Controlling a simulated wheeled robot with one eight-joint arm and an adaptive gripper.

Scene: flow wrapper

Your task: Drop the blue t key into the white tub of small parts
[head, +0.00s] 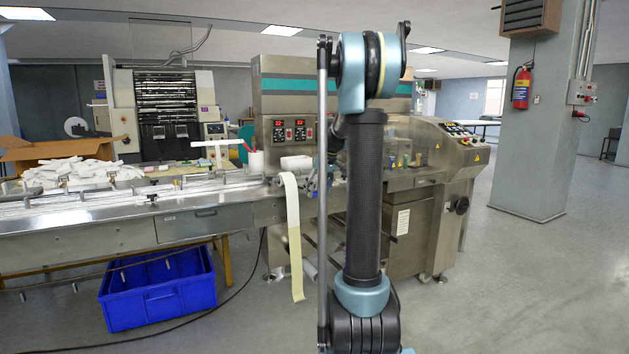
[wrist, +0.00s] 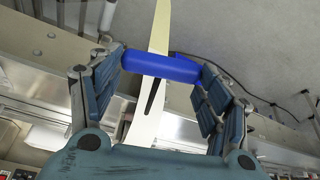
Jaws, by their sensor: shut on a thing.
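My gripper (wrist: 160,67) is shut on the blue t key (wrist: 163,66) in the wrist view. Its blue bar lies crosswise between the two fingers, and a dark shaft shows below the bar's middle. In the head view my arm hides most of the gripper, and I cannot make out the key there. A small white upright container (head: 257,163) stands on the machine's bench, left of my arm; I cannot tell whether it is the tub of small parts, and its inside is hidden. No tub shows in the wrist view.
A pale film strip (head: 291,225) hangs from a white roll (head: 296,163) near my arm, and passes behind the key in the wrist view. White packets (head: 75,172) are piled on the conveyor at left. A blue crate (head: 158,291) sits on the floor. The right floor is clear.

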